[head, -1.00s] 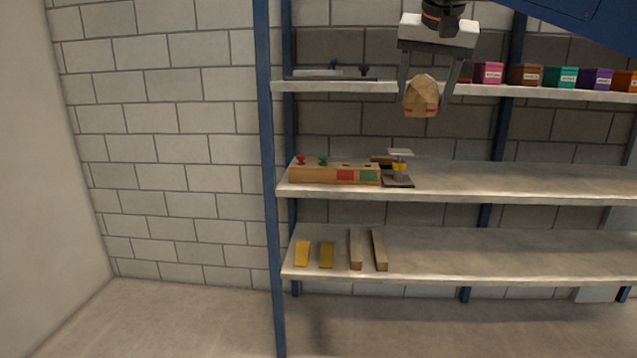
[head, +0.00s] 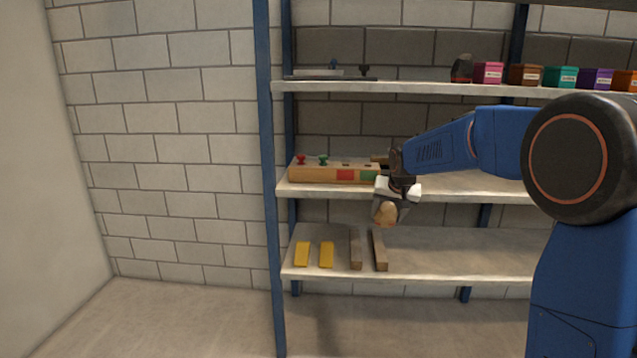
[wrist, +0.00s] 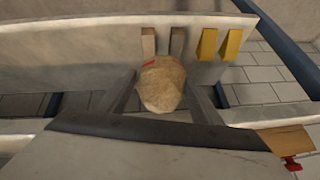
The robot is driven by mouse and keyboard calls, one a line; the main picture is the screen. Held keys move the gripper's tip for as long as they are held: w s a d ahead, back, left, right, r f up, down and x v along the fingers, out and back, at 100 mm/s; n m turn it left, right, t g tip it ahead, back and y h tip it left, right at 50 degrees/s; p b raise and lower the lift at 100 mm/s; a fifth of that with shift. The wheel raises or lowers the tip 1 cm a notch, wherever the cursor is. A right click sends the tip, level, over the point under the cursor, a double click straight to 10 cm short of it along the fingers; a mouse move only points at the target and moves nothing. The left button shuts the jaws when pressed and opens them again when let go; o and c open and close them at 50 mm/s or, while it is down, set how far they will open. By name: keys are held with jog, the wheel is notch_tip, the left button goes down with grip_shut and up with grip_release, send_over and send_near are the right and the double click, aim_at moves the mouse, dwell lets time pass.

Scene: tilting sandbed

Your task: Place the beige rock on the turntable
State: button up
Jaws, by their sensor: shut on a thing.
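The beige rock (head: 385,214) is held between the fingers of my gripper (head: 389,219), in front of the gap between the middle and lower shelves. In the wrist view the rock (wrist: 163,88) sits between the two fingers, with a red band at its far end. Nothing in view is clearly the turntable. A small stand with a pale top and yellow middle, visible earlier on the middle shelf, is now hidden behind my gripper and arm.
A wooden box (head: 335,174) with red and green knobs sits on the middle shelf (head: 470,187). Two yellow blocks (head: 302,254) and two wooden bars (head: 355,250) lie on the lower shelf (head: 460,250). Coloured boxes (head: 525,75) and a grey plate (head: 330,73) stand on the top shelf.

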jog(key=shift+m, duration=0.3)
jog(key=d+f, duration=0.2)
jog(key=f, duration=0.7)
jog(key=d+f, duration=0.2)
jog(key=f, duration=0.7)
jog(key=s+d+f, duration=0.1)
jog(key=d+f, duration=0.1)
jog(key=f, duration=0.6)
jog(key=shift+s+d+f, duration=0.1)
jog(key=shift+d+f, duration=0.3)
